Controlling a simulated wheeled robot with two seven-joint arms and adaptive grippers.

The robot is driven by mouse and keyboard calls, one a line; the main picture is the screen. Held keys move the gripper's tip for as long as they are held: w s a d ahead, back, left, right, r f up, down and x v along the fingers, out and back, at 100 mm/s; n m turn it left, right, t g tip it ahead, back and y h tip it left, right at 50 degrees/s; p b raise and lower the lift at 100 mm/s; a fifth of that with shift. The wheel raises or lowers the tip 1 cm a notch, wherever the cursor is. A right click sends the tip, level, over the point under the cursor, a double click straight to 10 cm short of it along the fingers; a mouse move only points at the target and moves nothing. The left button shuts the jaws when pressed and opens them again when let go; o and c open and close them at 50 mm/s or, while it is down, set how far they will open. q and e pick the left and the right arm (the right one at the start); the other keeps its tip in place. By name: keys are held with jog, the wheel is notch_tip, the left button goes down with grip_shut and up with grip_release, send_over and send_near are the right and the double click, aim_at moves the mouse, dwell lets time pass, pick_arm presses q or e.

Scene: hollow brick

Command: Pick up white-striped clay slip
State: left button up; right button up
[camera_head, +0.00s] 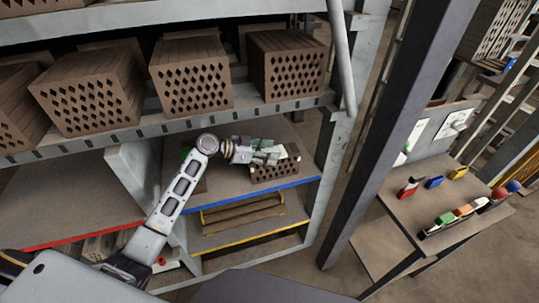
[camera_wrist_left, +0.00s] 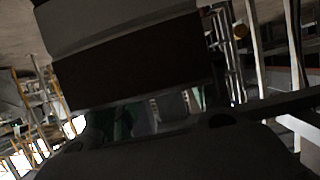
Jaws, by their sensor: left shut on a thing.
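My left gripper (camera_head: 268,153) reaches in over the shelf with the blue edge. It is shut on a brown block with holes (camera_head: 275,174), whose top it partly covers. In the left wrist view a large dark brown block (camera_wrist_left: 130,65) with a lighter grey band fills the space in front of the gripper; the picture is too dark to read its markings. I cannot make out a clear white stripe, nor whether the block rests on the shelf. My right gripper is not in view.
Large perforated bricks (camera_head: 196,80) stand on the shelf above. The blue-edged shelf (camera_head: 232,194) has bare room in front. A steel upright (camera_head: 345,175) is close on the right. A side table (camera_head: 425,205) holds several coloured small items. A lower shelf has a yellow edge (camera_head: 250,238).

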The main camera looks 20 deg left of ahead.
pick_arm(q)
jog(key=shift+r, duration=0.7)
jog(key=shift+r+b, duration=0.35)
jog(key=shift+r, duration=0.45)
jog(key=shift+s+d, duration=0.35)
jog(key=shift+s, duration=0.05)
jog(key=s+d+b, duration=0.1)
jog(key=s+d, duration=0.8)
jog(key=s, duration=0.5)
jog(key=shift+d+r+b, duration=0.15)
jog(key=shift+d+b, duration=0.1)
jog(key=shift+b, duration=0.15)
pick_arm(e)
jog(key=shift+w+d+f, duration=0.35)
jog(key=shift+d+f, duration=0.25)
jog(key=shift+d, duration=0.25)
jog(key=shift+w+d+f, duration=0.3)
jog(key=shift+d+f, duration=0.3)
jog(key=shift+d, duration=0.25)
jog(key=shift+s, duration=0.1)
